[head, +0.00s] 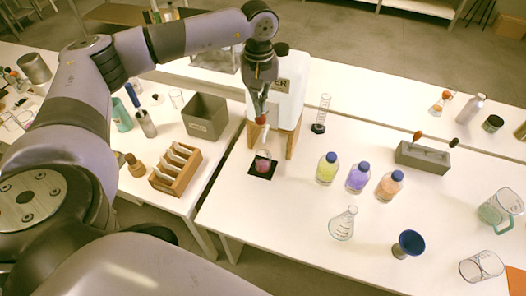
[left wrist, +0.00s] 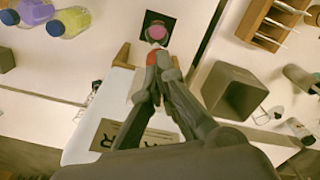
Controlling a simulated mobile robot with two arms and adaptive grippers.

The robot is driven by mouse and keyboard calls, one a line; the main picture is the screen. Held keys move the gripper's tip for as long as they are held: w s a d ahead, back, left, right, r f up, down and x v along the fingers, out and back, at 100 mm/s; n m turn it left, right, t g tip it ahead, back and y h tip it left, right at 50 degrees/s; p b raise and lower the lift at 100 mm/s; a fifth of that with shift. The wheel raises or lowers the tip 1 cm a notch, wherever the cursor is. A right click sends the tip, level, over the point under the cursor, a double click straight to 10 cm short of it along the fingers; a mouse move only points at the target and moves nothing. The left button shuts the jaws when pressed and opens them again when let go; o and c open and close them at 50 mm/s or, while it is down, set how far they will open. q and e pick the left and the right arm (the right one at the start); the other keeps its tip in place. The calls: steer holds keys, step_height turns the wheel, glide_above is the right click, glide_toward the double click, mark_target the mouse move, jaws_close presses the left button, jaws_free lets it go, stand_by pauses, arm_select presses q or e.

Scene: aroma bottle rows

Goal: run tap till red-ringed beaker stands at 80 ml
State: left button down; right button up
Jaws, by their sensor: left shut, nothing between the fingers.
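A clear beaker (head: 262,165) with pink in its lower part stands on a black square mat (head: 259,176) under the tap. In the left wrist view its pink part (left wrist: 156,32) shows beyond my fingertips. The red tap (head: 261,120) is on the front of a white water container (head: 289,100), which sits on a wooden stand (head: 293,140). My left gripper (head: 261,110) is shut and empty, its tips right at the red tap (left wrist: 153,58). I cannot tell whether they touch. The beaker's ring, graduation and exact level are too small to read. My right gripper is not in view.
Capped bottles of yellow (head: 327,169), purple (head: 358,178) and orange (head: 389,186) liquid stand right of the mat. A flask (head: 342,223) and a blue funnel-topped item (head: 408,244) are nearer. A grey bin (head: 205,117) and wooden rack (head: 175,167) stand left.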

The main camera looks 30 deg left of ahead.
mark_target(260, 119)
arm_select(q)
steer(key=shift+f, duration=0.2)
stand_by(0.4)
steer(key=shift+f+b, duration=1.4)
steer(key=shift+f, duration=0.45)
steer(key=shift+f+b, duration=1.3)
steer(key=shift+r+p, duration=0.3)
steer(key=shift+r, duration=0.25)
stand_by(3.0)
step_height(260, 119, up, 8)
steer(key=p, duration=0.4)
steer(key=shift+f, duration=0.15)
